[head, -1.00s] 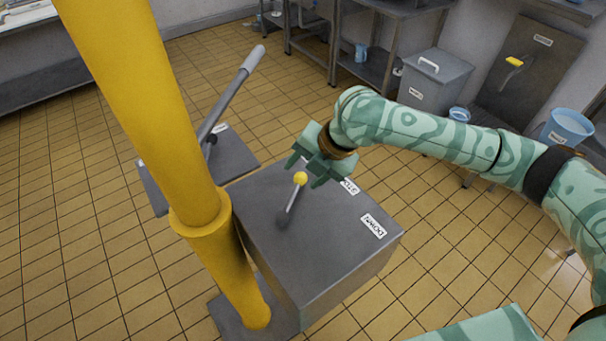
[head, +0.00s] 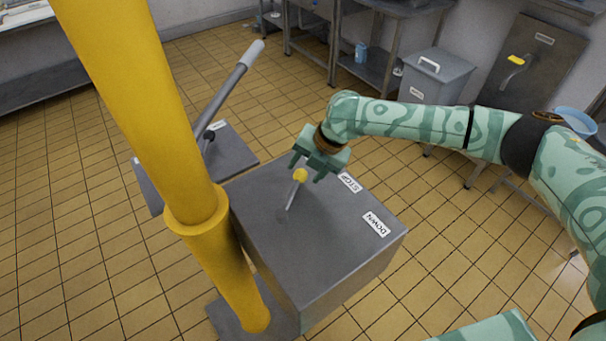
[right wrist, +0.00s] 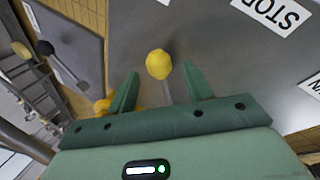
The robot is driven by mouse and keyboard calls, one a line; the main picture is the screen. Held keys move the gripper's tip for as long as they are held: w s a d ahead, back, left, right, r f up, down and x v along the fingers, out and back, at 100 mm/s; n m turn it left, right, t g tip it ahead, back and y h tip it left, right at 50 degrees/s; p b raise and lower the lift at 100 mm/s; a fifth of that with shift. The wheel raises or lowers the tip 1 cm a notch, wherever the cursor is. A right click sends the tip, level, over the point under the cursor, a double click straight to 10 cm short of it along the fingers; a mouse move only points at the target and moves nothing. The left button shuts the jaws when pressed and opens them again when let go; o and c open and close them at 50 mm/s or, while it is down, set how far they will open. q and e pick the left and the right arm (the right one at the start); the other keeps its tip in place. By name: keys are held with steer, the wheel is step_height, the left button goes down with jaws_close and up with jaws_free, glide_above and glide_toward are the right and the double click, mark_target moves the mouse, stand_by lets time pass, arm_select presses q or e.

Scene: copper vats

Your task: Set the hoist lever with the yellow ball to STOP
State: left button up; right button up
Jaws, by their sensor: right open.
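The hoist lever is a thin grey rod (head: 293,196) with a yellow ball (head: 299,175) on its end. It rises from the top of a grey metal box (head: 270,235). A STOP label (head: 349,183) and a DOWN label (head: 376,224) lie on the box top, right of the lever. My right gripper (head: 307,170) is open at the ball. In the right wrist view the ball (right wrist: 158,64) shows between the two fingertips (right wrist: 161,76), slightly beyond them, with a gap on each side. My left gripper is not in view.
A yellow pole (head: 150,110) stands close at the box's left. Behind it, a long grey lever (head: 228,90) rises from another grey box (head: 228,160). A lidded bin (head: 432,75) and a wall panel with a yellow-handled lever (head: 517,60) are at the back right. Tiled floor is open at left.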

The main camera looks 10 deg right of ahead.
steer(key=shift+x, duration=1.2)
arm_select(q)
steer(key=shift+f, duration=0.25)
